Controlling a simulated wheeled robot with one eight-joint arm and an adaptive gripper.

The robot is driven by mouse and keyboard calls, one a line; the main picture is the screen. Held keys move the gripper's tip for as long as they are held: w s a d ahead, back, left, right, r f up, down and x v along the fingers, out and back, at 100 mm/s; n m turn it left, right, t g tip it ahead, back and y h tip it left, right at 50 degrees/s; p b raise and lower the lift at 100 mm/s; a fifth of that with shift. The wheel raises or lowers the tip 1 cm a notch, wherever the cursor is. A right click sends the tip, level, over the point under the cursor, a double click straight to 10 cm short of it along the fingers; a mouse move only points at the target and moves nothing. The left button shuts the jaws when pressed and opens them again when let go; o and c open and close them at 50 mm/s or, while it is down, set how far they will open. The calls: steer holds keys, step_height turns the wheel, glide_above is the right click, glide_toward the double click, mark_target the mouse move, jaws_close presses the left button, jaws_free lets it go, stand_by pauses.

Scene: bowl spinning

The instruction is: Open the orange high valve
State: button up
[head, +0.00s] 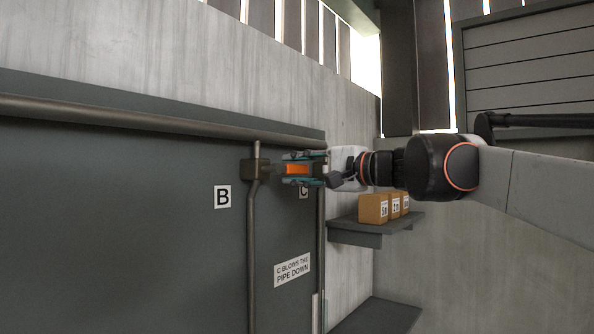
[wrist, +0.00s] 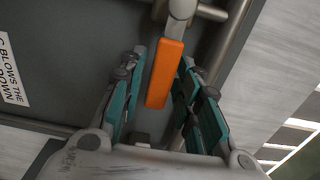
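The orange valve handle (wrist: 165,75) points from its pipe fitting toward my gripper in the wrist view. In the head view the orange handle (head: 297,169) shows between the fingers, beside the brown valve body (head: 256,169) on the vertical pipe. My gripper (head: 302,169) is open around the handle, one finger on each side. In the wrist view my gripper (wrist: 160,92) has teal finger pads apart, with a gap on the left of the handle. The right pad is close to the handle; I cannot tell whether it touches.
A dark wall panel (head: 120,240) carries a "B" label (head: 222,197) and a sign (head: 292,270) reading "C blows the pipe down". A horizontal pipe (head: 150,119) runs above the valve. A shelf (head: 372,229) with several boxes (head: 374,209) stands at the right, below my arm.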

jaws_close()
steer(key=shift+f, duration=0.1)
steer(key=s+a+f+m+b, duration=0.3)
steer(key=f+m, duration=0.4)
steer(key=m, duration=1.1)
steer(key=shift+s+a, duration=0.7)
steer(key=shift+s, duration=0.55)
steer(key=shift+o, duration=2.4)
jaws_free()
